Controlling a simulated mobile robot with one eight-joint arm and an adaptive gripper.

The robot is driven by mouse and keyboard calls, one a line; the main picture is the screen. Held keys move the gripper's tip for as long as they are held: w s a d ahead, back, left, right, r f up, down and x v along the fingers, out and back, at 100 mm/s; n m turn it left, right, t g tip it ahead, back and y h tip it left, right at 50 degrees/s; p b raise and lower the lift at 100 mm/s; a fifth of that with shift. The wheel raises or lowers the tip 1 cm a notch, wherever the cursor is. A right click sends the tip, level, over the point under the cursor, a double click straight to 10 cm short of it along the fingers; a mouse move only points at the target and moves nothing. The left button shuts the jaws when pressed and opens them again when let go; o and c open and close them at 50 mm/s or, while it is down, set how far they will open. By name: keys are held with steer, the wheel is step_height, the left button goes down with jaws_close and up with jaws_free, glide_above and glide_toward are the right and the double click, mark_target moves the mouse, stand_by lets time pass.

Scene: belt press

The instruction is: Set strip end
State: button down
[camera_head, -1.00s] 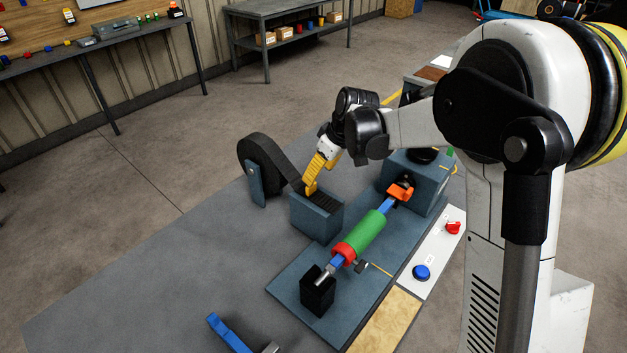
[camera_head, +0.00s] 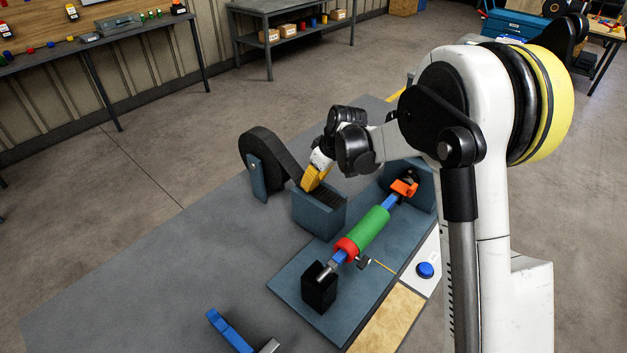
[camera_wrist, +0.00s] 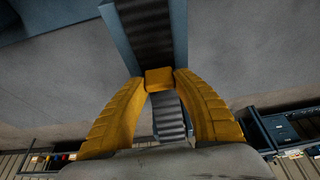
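A black ribbed strip (camera_head: 287,158) runs from a roll on a blue-grey stand (camera_head: 257,182) down to an open blue-grey trough (camera_head: 318,215). My gripper (camera_head: 310,186) is at the trough's far edge, its yellow fingers pointing down. In the wrist view, my gripper's (camera_wrist: 160,82) two fingers meet the sides of a small yellow block (camera_wrist: 159,77), apparently the strip's end tab. The ribbed strip (camera_wrist: 169,113) shows below that block, between the fingers. The trough (camera_wrist: 180,30) with its dark ribbed bed is above it. Whether the block touches the trough is unclear.
Right of the trough, a green roller (camera_head: 361,232) with red and orange collars lies on a blue-grey base (camera_head: 310,265). A black block (camera_head: 319,288) stands at its near end. A blue button (camera_head: 425,270) and a blue-handled tool (camera_head: 229,331) are nearby. The left tabletop (camera_head: 150,280) is clear.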

mark_target(334, 200)
steer(key=s+d, duration=0.6)
steer(key=shift+s+d+f+b, duration=0.1)
steer(key=shift+s+b, duration=0.05)
steer(key=shift+b, duration=0.2)
steer(key=c, duration=0.9)
jaws_free()
steer(key=shift+d, duration=0.1)
steer(key=shift+c, duration=0.2)
steer(key=v, duration=1.2)
